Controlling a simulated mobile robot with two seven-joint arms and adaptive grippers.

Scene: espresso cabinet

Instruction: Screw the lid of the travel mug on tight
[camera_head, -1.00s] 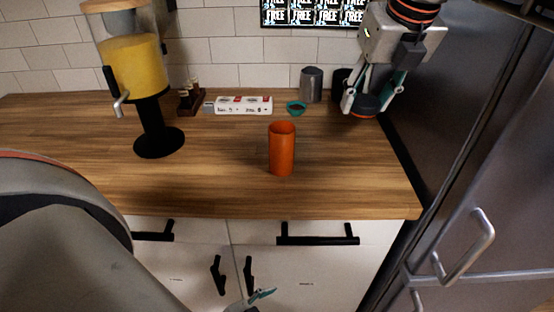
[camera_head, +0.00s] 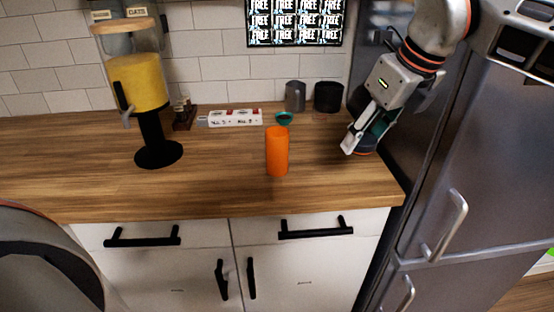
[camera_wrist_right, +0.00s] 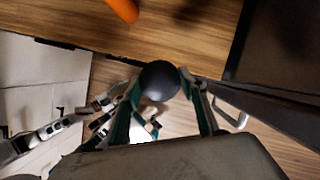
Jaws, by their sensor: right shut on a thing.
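The orange travel mug (camera_head: 277,152) stands upright on the wooden counter, and part of it shows at the top of the right wrist view (camera_wrist_right: 123,8). My right gripper (camera_head: 360,143) is to the right of the mug, apart from it, near the counter's right end. It is shut on the dark round lid (camera_wrist_right: 159,80), held between both fingers in the right wrist view. In the head view the lid (camera_head: 364,152) is mostly hidden by the fingers. Grey jointed parts of mine show at the lower left of the wrist view; whether they include the left gripper's fingertips is unclear.
A dispenser with yellow contents (camera_head: 140,82) stands at the left. A white box (camera_head: 235,118), a teal bowl (camera_head: 284,118), a grey canister (camera_head: 295,96) and a black canister (camera_head: 328,97) are at the back. The fridge (camera_head: 465,170) borders the right. Counter around the mug is clear.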

